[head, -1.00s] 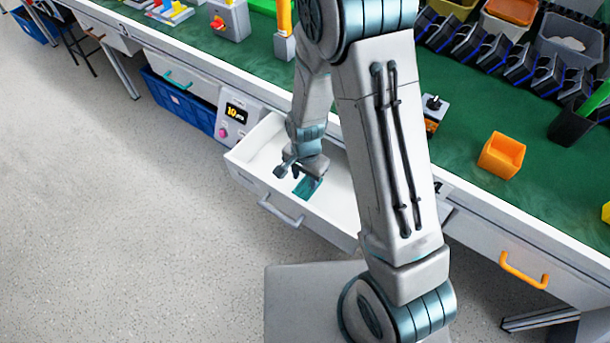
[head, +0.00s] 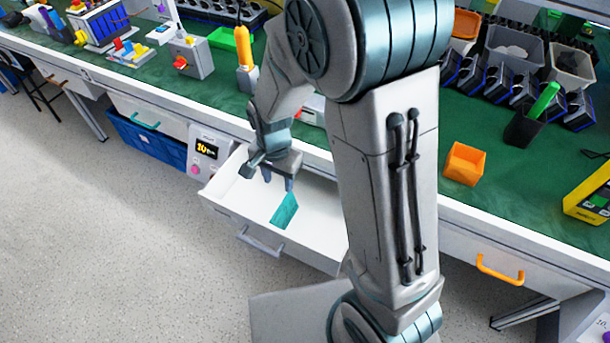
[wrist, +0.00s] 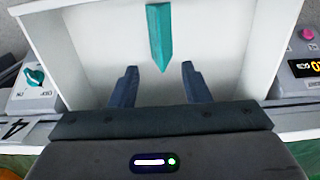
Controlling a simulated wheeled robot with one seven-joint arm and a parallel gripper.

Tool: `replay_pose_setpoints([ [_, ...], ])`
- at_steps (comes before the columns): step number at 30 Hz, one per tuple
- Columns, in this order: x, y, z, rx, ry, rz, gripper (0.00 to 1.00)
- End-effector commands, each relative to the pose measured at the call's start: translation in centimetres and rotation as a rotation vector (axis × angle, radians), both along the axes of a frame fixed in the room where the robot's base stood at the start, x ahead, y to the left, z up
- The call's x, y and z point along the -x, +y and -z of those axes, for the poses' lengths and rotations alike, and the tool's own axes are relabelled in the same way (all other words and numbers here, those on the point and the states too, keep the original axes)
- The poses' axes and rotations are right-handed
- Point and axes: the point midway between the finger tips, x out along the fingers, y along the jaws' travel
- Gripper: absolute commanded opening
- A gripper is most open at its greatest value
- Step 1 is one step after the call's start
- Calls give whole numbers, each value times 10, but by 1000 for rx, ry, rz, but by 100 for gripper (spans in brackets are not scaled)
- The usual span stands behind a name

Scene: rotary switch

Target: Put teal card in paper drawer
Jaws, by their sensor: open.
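The teal card (head: 284,210) is inside the open white drawer (head: 318,222) in the head view. In the wrist view the teal card (wrist: 159,38) shows beyond my fingertips, inside the white drawer (wrist: 90,40). My gripper (head: 278,182) is above the drawer, with its fingers pointing down toward the card. In the wrist view my gripper (wrist: 158,80) has its two fingers spread apart with nothing between them. The card looks clear of the fingers. Whether it lies fully flat on the drawer floor I cannot tell. My arm hides the right part of the drawer.
The green bench top (head: 490,130) carries an orange box (head: 465,164) and several bins. A blue crate (head: 146,140) sits under the bench at left, near a box with a yellow display (head: 205,150). The grey floor in front of the bench is open.

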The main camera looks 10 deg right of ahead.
Motion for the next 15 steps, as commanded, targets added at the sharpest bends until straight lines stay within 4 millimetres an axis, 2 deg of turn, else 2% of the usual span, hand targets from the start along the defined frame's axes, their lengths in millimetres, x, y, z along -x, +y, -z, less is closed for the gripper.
replay_pose_setpoints([
  [4,4,-12,-20,-11,-18,-48,43],
  [7,13,-29,-47,-22,-43,-126,43],
  [15,61,-81,-116,-11,-126,-400,43],
])
